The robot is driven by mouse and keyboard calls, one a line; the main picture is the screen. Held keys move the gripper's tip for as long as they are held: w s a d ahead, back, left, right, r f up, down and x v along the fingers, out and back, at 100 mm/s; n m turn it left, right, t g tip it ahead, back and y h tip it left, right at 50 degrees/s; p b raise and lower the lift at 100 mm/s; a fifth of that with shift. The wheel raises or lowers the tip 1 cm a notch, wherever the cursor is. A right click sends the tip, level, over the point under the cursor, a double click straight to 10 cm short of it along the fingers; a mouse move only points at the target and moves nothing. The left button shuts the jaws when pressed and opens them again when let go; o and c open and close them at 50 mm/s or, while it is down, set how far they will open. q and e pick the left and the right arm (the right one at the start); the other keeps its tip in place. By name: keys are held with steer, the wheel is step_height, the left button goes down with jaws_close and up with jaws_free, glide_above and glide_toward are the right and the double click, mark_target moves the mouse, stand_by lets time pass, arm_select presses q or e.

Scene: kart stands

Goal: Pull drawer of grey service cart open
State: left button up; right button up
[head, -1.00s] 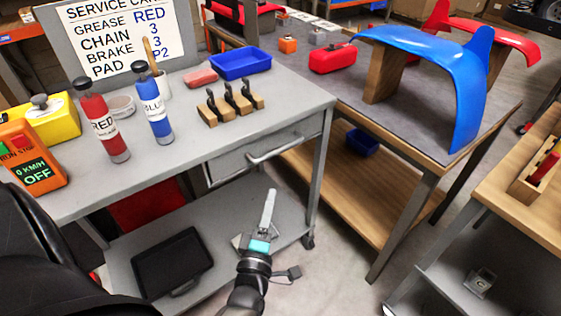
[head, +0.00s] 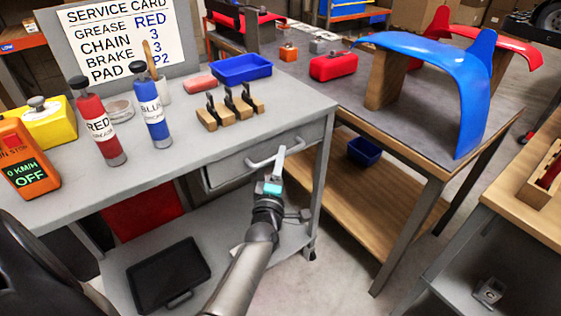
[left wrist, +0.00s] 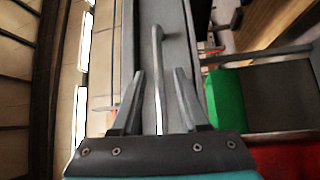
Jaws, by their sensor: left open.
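The grey service cart (head: 190,150) stands at left, with its drawer (head: 228,172) under the right part of the top. The drawer looks shut. Its light bar handle (head: 258,163) runs across the front. My left gripper (head: 280,158) is open at the right part of the handle, its fingers overlapping it in the head view. In the left wrist view the handle (left wrist: 157,65) runs lengthwise between the two open fingers (left wrist: 159,90). I cannot tell whether they touch it. My right gripper is not in view.
The cart top holds a red bottle (head: 98,122), a blue bottle (head: 153,112), a blue tray (head: 241,68) and a wooden tool block (head: 230,112). A wooden bench (head: 400,140) stands at right. The floor between is clear.

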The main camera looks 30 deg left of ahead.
arm_select(q)
steer(key=shift+w+a+r, duration=0.1)
steer(key=shift+w+a, duration=0.1)
steer(key=shift+w, duration=0.2)
jaws_close()
stand_by(1.3)
